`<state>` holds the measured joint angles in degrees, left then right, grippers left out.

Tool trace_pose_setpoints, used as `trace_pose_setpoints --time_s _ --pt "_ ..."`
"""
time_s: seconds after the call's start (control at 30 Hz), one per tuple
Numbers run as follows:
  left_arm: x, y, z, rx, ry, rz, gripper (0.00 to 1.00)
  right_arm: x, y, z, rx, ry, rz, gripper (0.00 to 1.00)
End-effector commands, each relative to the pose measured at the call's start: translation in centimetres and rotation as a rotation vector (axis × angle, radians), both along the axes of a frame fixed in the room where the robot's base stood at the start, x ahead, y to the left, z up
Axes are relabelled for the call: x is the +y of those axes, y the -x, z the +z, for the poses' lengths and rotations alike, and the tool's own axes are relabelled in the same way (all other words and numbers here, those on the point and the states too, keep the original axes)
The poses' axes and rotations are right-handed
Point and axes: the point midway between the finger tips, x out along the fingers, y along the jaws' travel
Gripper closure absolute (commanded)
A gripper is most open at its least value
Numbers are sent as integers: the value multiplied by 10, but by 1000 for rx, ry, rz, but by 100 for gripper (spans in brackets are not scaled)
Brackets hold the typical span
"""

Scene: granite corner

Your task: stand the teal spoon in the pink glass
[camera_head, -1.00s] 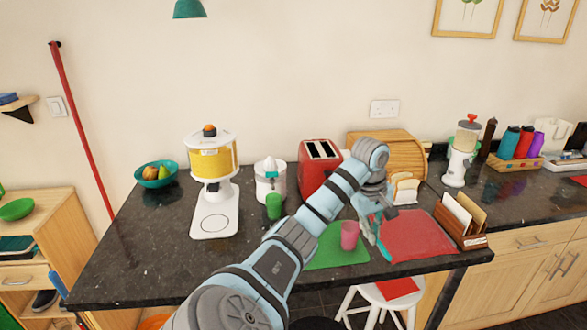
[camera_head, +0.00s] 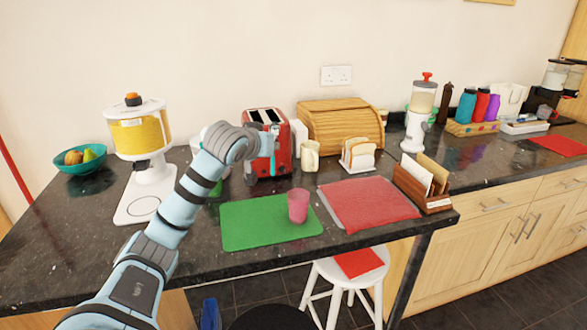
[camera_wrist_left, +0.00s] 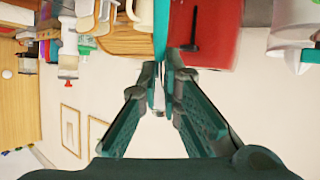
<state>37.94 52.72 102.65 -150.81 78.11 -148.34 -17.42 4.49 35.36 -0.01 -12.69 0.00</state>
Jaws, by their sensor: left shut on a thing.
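The pink glass (camera_head: 298,206) stands upright on the green mat (camera_head: 245,226), near its right side. My left gripper (camera_wrist_left: 163,82) is shut on the teal spoon (camera_wrist_left: 160,32), whose teal length runs up from between the fingers in the left wrist view. In the head view my left wrist is in front of the red toaster, behind and left of the glass. The spoon is apart from the glass. My right gripper is out of view.
The red toaster (camera_head: 267,158), cream mug (camera_head: 310,155), bread bin (camera_head: 340,125) and toast rack (camera_head: 361,155) stand behind the glass. A red mat (camera_head: 368,203) lies to its right, with a wooden letter holder (camera_head: 423,192) beyond. The green mat's left part is bare.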

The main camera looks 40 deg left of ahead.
Motion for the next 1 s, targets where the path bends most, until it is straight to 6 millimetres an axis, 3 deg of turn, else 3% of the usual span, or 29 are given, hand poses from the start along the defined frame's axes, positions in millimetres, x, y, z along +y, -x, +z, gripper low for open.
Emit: trace_pose_setpoints --time_s 0.03,0.2,0.37,0.57,1.0 --pt "-5 0 -6 -58 -48 -61 100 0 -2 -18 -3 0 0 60" --pt "-43 -3 13 -289 -148 -278 100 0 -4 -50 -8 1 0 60" --pt "-74 1 27 -416 -174 -389 100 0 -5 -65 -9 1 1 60" --pt "-77 2 23 -428 -173 -396 100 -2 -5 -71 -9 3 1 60" --pt "-76 1 -28 -428 -173 -394 100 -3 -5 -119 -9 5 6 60"
